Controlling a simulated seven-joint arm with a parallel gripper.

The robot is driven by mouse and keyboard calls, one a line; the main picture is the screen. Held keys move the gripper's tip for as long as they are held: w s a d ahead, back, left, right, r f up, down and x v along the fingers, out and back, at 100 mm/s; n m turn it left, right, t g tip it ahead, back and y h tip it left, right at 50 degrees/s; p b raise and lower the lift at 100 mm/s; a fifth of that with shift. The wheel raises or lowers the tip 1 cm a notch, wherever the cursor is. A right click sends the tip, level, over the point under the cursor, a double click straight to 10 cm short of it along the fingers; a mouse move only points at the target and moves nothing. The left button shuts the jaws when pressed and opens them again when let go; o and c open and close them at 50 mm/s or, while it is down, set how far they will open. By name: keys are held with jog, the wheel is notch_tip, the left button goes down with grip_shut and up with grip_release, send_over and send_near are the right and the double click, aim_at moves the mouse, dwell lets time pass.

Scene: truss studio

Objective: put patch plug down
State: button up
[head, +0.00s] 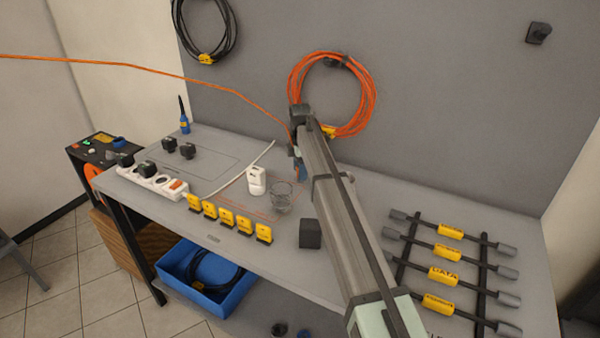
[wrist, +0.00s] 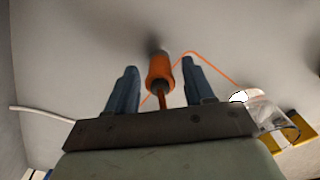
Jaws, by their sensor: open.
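The patch plug (wrist: 160,72) is orange and sits between the two blue fingers of my gripper (wrist: 160,85) in the wrist view. The fingers are open, with a gap on each side of the plug. Its orange cable (wrist: 163,98) runs back toward my wrist. In the head view my gripper (head: 299,170) is low over the back middle of the grey table (head: 350,185), and the plug cannot be made out behind it. The orange cable (head: 130,68) enters from the left and reaches my wrist. I cannot tell whether the plug touches the table.
A clear glass (head: 281,200) and a white adapter (head: 256,180) stand close to my gripper. Several yellow tags (head: 228,220) line the front edge. A black block (head: 310,234) is near my forearm. A rack of labelled cables (head: 450,254) lies right. A power strip (head: 155,180) lies left.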

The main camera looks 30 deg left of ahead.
notch_tip(320, 180, up, 11)
dwell(0.4)
jog(key=shift+f, duration=0.1)
